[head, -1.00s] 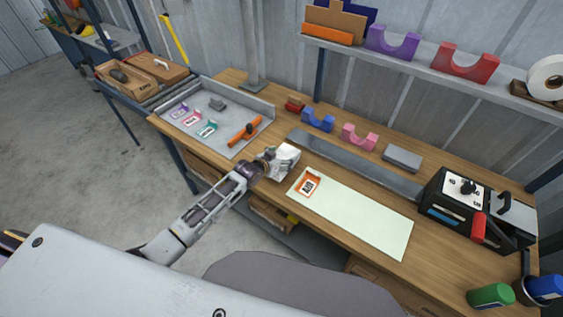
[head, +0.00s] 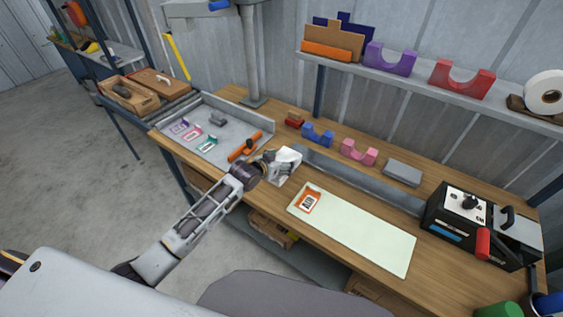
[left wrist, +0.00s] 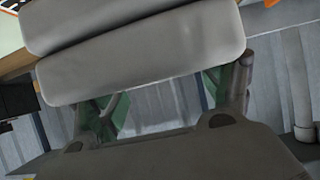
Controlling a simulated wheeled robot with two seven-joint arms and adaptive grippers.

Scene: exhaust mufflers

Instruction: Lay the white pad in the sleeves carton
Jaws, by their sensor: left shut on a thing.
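My left gripper (head: 275,170) is over the front of the workbench, between the grey tray and the pale green mat. It is shut on a whitish thing, which I take to be the white pad (head: 287,159); the gripper partly hides it. In the left wrist view, pale grey rounded slabs (left wrist: 140,55) fill the upper middle, too close to tell pad from finger. An open carton (head: 131,93) with a dark thing inside stands at the far left on a side stand. I cannot read whether it is the sleeves carton. My right gripper is not in view.
The grey tray (head: 222,153) holds several cards and an orange tool (head: 245,147). An orange card (head: 308,201) lies on the mat (head: 365,237). A lidded brown box (head: 161,81) stands beside the carton. A black machine (head: 470,224) is at right. Coloured cradles (head: 359,151) stand at the back.

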